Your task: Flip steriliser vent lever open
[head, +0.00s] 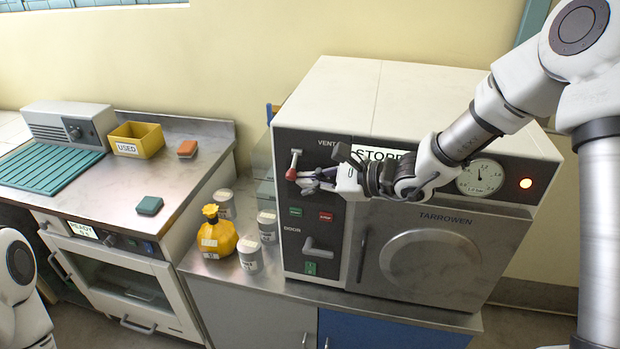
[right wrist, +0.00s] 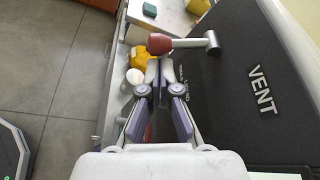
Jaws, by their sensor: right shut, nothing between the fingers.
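The steriliser (head: 455,235) is a white box with a dark front, marked TARROWEN, on the right-hand counter. Its vent lever (head: 295,160) is at the upper left of the front panel, below the word VENT. The grey lever hangs down from its pivot and ends in a red knob (right wrist: 160,44). My right gripper (head: 302,180) is shut and empty, its fingertips right beside the knob. In the right wrist view, the right fingertips (right wrist: 158,68) lie just below the knob; I cannot tell whether they touch. My left gripper is out of view.
Below the lever are green and red buttons (head: 326,216) and a door handle (head: 318,248). A yellow bottle (head: 217,236) and several pale tins (head: 249,254) stand left of the steriliser. A yellow USED bin (head: 136,139) sits on the left counter.

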